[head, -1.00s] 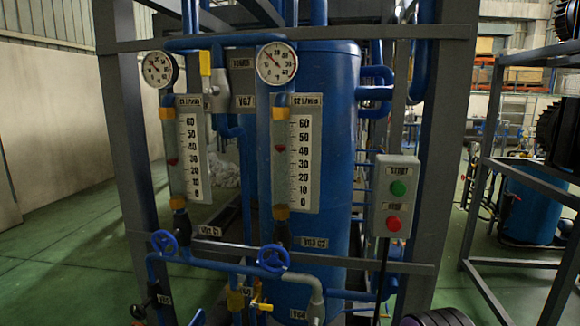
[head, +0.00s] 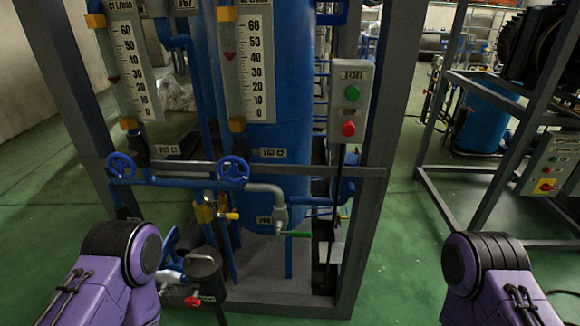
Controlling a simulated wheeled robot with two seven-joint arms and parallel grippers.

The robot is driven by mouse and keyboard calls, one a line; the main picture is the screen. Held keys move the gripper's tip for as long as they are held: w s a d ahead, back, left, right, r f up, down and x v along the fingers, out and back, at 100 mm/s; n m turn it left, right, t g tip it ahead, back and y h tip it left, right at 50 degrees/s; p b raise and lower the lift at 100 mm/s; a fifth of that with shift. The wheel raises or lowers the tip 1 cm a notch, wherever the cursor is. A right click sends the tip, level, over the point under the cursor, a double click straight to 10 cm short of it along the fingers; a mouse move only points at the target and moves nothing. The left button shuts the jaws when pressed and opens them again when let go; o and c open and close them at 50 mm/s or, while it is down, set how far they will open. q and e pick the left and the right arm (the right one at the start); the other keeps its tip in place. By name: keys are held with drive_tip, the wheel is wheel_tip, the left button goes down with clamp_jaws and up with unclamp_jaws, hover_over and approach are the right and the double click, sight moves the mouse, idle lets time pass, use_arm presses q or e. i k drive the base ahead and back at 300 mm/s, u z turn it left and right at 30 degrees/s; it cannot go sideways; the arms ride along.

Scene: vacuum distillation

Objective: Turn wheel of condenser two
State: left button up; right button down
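Two blue handwheels sit on a horizontal blue pipe in the head view. The left wheel (head: 122,166) is below the left flow gauge (head: 132,60). The right wheel (head: 234,170) is below the right flow gauge (head: 256,65). A small label (head: 273,153) right of the right wheel seems to end in 2, and another label (head: 167,150) right of the left wheel is hard to read. Only purple links of my two arms show at the bottom left and bottom right. Both grippers are out of view, and nothing touches the wheels.
A grey frame surrounds a large blue tank (head: 293,80). A start/stop box (head: 350,102) with green and red buttons hangs on the right. Yellow-handled (head: 232,216) and green-handled (head: 298,234) valves sit below the wheels.

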sight(234, 169)
drive_tip(key=u, duration=0.1)
drive_tip(key=i, duration=0.5)
drive_tip(key=u, duration=0.45)
